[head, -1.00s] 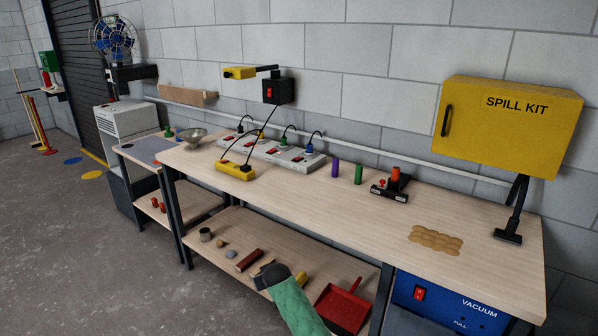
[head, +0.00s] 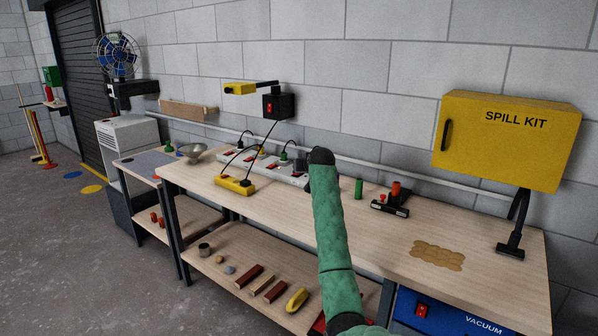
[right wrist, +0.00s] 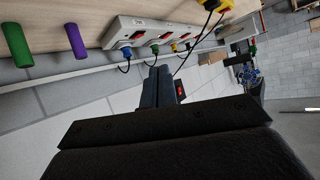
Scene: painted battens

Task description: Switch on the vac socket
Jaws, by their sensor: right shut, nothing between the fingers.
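A pale power strip (head: 287,178) with several red switches lies along the back of the bench; its right end is hidden behind my right arm. In the right wrist view, the strip (right wrist: 122,28) shows a blue plug (right wrist: 126,53) beside a red switch (right wrist: 138,35) at its near end, under a small label too small to read surely. Green and yellow plugs sit farther along. My right gripper (right wrist: 158,72) is shut and empty, pointing towards the strip and apart from it as far as I can tell. In the head view the arm hides its fingers. My left gripper is out of view.
A yellow socket block (head: 234,184) lies in front of the strip, its cable rising to a black wall box (head: 276,103). Purple (right wrist: 76,41) and green (right wrist: 16,45) cylinders stand near the strip.

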